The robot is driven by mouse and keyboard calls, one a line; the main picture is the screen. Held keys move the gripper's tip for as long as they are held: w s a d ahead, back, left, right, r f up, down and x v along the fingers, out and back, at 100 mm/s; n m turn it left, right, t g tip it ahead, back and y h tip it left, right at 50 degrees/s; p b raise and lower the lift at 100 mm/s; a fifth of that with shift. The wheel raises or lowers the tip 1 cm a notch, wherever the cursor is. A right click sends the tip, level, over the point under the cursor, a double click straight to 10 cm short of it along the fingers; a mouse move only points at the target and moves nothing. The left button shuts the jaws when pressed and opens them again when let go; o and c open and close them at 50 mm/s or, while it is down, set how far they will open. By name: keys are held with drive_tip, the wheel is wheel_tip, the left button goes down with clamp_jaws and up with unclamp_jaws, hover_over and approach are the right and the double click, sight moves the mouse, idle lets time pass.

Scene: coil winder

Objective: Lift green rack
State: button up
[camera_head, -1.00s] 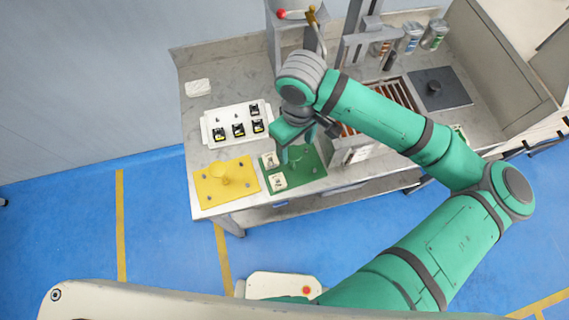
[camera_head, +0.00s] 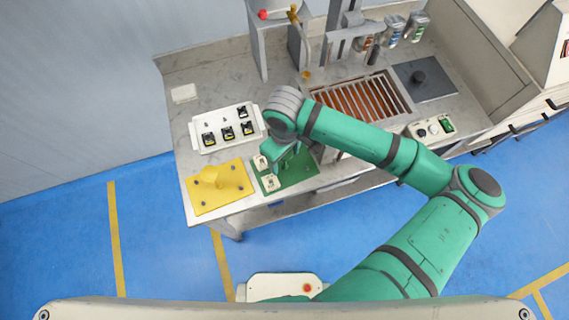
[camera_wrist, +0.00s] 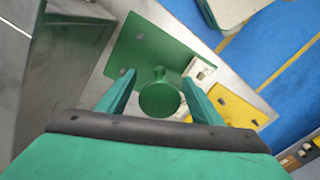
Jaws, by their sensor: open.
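The green rack (camera_head: 300,177) is a flat green plate lying on the bench near its front edge. In the wrist view the green rack (camera_wrist: 140,50) shows a round green knob (camera_wrist: 160,95) standing up from it. White blocks (camera_head: 271,183) sit at its left side in the head view. My gripper (camera_wrist: 161,95) is open, with one finger on each side of the knob in the picture; I cannot tell whether they touch it. In the head view my gripper (camera_head: 283,158) is over the rack and hides part of it.
A yellow plate (camera_head: 232,183) with a knob lies just left of the green rack. A white tray (camera_head: 215,147) with several black parts stands behind. A slotted brown-orange unit (camera_head: 355,105) and a control box (camera_head: 432,130) are to the right.

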drive_tip(key=shift+f, duration=0.25)
clamp_jaws()
